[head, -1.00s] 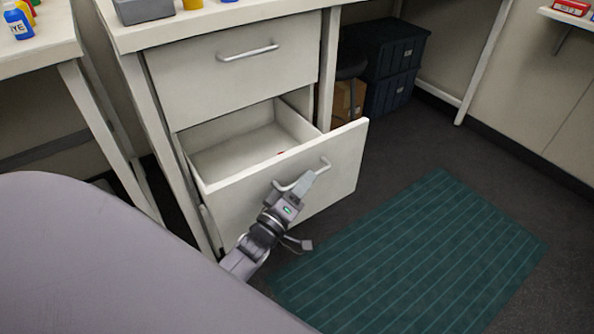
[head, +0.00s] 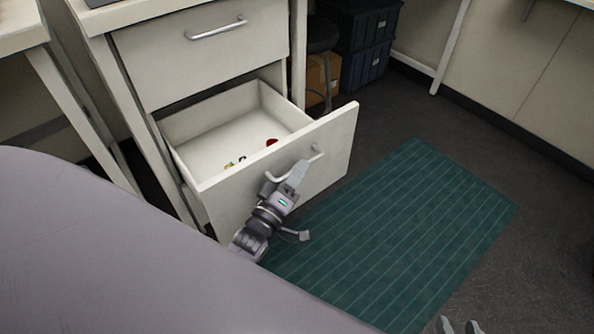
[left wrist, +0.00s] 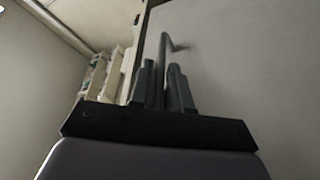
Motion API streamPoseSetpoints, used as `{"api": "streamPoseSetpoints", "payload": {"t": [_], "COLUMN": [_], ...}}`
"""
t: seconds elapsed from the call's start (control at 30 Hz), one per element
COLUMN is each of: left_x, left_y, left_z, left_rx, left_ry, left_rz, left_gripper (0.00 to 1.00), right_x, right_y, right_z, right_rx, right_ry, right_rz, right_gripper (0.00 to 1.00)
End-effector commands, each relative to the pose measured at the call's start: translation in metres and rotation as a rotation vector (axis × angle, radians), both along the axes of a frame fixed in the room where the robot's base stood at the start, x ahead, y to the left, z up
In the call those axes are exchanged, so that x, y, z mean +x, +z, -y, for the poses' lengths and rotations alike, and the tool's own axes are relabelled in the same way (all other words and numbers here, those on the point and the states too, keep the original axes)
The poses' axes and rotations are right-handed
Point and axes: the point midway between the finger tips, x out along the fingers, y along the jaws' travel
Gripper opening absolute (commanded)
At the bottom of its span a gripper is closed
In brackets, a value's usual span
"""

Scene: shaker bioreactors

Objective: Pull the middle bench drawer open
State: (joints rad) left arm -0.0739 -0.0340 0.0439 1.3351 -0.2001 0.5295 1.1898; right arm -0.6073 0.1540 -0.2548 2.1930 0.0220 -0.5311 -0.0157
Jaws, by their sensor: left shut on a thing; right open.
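The middle bench drawer (head: 238,200) stands well out of the white bench cabinet, with its inside in view. Small items lie in it, among them a red one (head: 271,143) and a few yellow and dark ones (head: 235,162). My left gripper (head: 296,176) is shut on the drawer's bar handle (head: 315,154). In the left wrist view its fingers (left wrist: 163,88) close around the handle bar (left wrist: 165,50) in front of the grey drawer face. My right gripper (head: 459,327) shows only its fingertips at the bottom edge, apart and empty.
The upper drawer (head: 200,52) is shut. A green striped mat (head: 400,220) lies on the dark floor in front of the bench. Dark stacked crates (head: 362,45), a cardboard box (head: 322,80) and a stool (head: 322,35) stand to the right of the cabinet.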

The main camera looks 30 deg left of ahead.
Motion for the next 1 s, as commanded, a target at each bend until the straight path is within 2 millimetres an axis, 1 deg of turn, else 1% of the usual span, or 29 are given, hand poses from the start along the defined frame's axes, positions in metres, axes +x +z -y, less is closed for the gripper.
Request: {"api": "streamPoseSetpoints", "payload": {"t": [0.03,0.07,0.1,0.33,0.43,0.57,0.63,0.8,0.9,1.0], "left_x": [-0.001,-0.001,-0.001,0.0,-0.004,-0.019,-0.03,-0.055,-0.065,-0.07], "left_y": [-0.002,-0.002,-0.001,-0.001,-0.001,-0.004,-0.007,-0.012,-0.014,-0.016], "left_z": [-0.001,-0.002,-0.001,-0.001,-0.001,-0.002,-0.003,-0.004,-0.005,-0.005], "left_rx": [0.0,0.0,0.0,0.0,0.0,0.001,-0.001,0.0,0.0,0.0], "left_ry": [0.002,0.002,0.002,0.001,0.002,0.001,0.001,0.002,0.002,0.002], "left_rz": [-0.003,-0.003,-0.003,-0.002,-0.003,-0.004,-0.006,-0.005,-0.003,-0.003], "left_gripper": [0.27,0.36,0.38,0.38,0.38,0.38,0.38,0.38,0.38,0.38], "right_x": [0.0,0.0,0.0,0.002,0.003,0.004,0.004,0.003,0.0,-0.003], "right_y": [0.0,0.0,0.0,0.002,0.004,0.008,0.009,0.004,0.0,-0.003], "right_z": [0.0,0.0,-0.001,-0.001,-0.001,-0.001,0.0,0.004,0.005,0.006], "right_rx": [0.0,0.0,0.0,0.001,0.001,0.003,0.004,0.0,-0.002,-0.002], "right_ry": [0.001,0.001,0.001,0.001,0.002,0.0,-0.002,-0.011,-0.014,-0.016], "right_rz": [0.0,0.0,0.0,0.005,0.008,0.01,0.009,-0.006,-0.018,-0.027], "right_gripper": [0.43,0.43,0.43,0.43,0.43,0.43,0.43,0.43,0.43,0.43]}}
